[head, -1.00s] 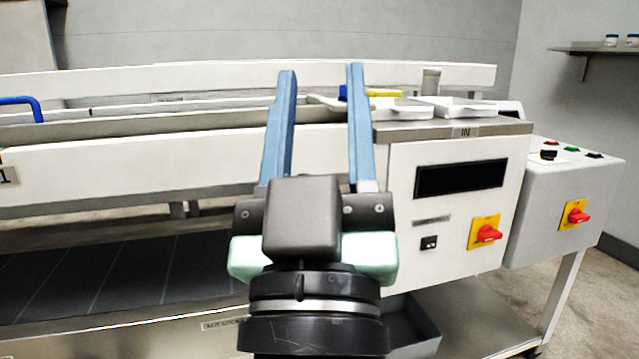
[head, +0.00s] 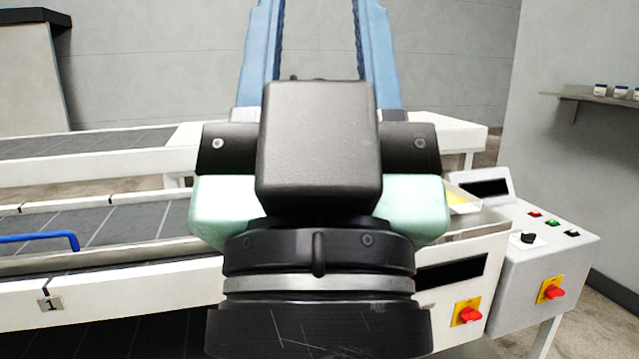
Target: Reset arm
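My gripper (head: 318,20) is raised in the middle of the head view, close to the camera. Its two blue fingers point up and stand apart, with nothing visible between them. The fingertips run out of the top of the picture. The dark wrist and the pale green gripper body cover the middle of the roller sheeter (head: 120,285) behind them.
The white machine has a dark conveyor belt (head: 120,222) and a blue handle (head: 40,238) at left. A grey control box (head: 545,265) with a red switch (head: 553,292) stands at right. A wall shelf (head: 590,98) holds small jars. A yellow thing (head: 462,196) shows partly beside my gripper.

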